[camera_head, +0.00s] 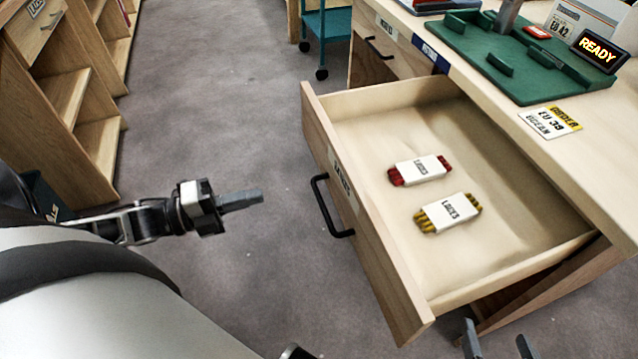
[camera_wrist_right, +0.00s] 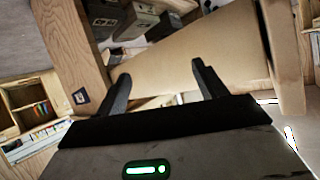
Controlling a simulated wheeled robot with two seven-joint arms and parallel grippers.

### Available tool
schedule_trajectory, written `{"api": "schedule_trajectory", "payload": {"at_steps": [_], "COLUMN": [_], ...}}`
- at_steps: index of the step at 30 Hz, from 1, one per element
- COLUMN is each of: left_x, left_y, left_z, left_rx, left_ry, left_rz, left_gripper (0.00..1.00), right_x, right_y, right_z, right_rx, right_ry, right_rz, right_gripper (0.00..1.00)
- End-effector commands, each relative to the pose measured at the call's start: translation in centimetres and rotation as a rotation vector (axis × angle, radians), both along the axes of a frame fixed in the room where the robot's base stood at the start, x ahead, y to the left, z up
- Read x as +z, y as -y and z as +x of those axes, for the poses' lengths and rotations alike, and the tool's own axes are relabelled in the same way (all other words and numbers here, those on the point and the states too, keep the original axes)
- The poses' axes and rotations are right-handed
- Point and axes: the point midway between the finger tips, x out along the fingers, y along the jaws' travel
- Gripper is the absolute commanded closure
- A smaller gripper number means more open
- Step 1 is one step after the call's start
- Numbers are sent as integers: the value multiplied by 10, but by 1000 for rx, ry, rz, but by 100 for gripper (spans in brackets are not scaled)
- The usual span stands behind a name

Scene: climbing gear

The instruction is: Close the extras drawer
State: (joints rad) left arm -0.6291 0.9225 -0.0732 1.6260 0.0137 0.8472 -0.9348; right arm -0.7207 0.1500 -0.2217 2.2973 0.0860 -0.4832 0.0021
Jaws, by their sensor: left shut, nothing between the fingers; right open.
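The extras drawer (camera_head: 370,215) is pulled well out of the wooden desk. It has a light wood front, a label and a black bar handle (camera_head: 328,207). Inside lie a red laces pack (camera_head: 420,170) and a yellow laces pack (camera_head: 448,212). My left gripper (camera_head: 242,200) is shut and empty, left of the handle and apart from it. My right gripper (camera_head: 497,342) is open at the bottom edge, just below the drawer's near side. In the right wrist view its two fingers (camera_wrist_right: 163,90) are spread in front of a pale wooden panel; contact cannot be told.
The desk top holds a green tray (camera_head: 500,50), a READY display (camera_head: 600,50) and a yellow-white card (camera_head: 550,121). Another drawer (camera_head: 380,52) is shut farther back. Shelves (camera_head: 85,110) stand at the left and a teal cart (camera_head: 327,25) at the back. Grey floor between is clear.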

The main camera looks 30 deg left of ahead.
Motion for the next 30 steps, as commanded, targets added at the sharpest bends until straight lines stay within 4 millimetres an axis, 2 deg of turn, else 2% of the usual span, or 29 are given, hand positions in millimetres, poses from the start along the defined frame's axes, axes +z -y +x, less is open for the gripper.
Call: {"api": "schedule_trajectory", "payload": {"at_steps": [6,15,21,30], "left_x": [-3,-4,-3,0], "left_y": [19,59,77,90], "left_z": [22,68,90,104], "left_rx": [-9,-7,-6,-4], "left_ry": [13,11,9,4], "left_rz": [1,-1,-1,-1], "left_gripper": [100,100,100,100], "right_x": [-19,-86,-120,-125], "right_y": [-2,-19,-27,-31], "right_z": [-4,6,9,11], "right_rx": [7,60,89,103], "right_ry": [-11,-125,-187,-181], "right_rz": [1,15,18,29], "right_gripper": [29,29,29,29]}}
